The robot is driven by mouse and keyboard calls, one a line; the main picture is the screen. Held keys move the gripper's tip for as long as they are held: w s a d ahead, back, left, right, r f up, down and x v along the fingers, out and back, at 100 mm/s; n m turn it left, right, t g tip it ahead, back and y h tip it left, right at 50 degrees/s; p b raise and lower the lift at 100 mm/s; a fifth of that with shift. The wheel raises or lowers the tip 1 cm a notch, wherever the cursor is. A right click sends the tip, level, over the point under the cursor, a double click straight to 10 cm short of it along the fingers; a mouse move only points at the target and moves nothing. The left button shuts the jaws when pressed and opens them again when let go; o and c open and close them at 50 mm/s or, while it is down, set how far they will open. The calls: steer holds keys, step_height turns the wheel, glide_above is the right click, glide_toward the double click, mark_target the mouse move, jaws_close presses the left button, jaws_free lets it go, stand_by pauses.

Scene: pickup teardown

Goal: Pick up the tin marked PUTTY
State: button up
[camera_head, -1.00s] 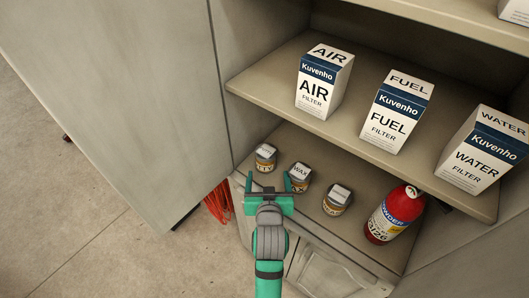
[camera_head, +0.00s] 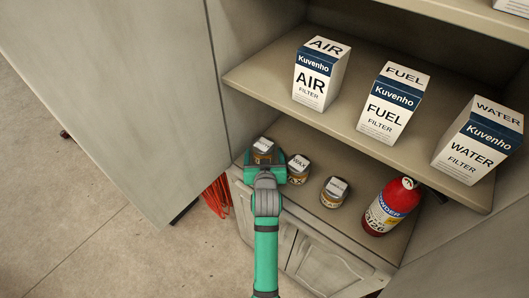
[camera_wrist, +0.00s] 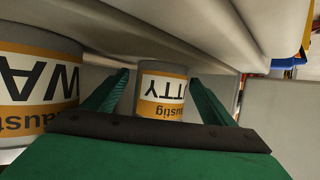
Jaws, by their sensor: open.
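The PUTTY tin (camera_head: 262,146) stands at the left end of the lower shelf in the head view, partly hidden behind my gripper. In the wrist view the tin (camera_wrist: 161,88) appears upside down, with "TTY" readable on its white and orange label. My green gripper (camera_head: 264,162) is open and reaches into the lower shelf. In the wrist view its two fingers (camera_wrist: 160,92) stand on either side of the tin, with nothing visibly gripped. I cannot tell how deep between the fingers the tin sits.
The WAX tin (camera_head: 298,168) stands close to the right of my gripper and fills the left of the wrist view (camera_wrist: 40,85). Another tin (camera_head: 334,192) and a red extinguisher (camera_head: 391,206) are further right. An upper shelf (camera_head: 275,85) with filter boxes overhangs; a cabinet side panel (camera_head: 222,80) is left.

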steer(key=shift+a, duration=0.1)
steer(key=c, duration=1.2)
steer(key=shift+c, duration=1.2)
steer(key=shift+r, duration=0.1)
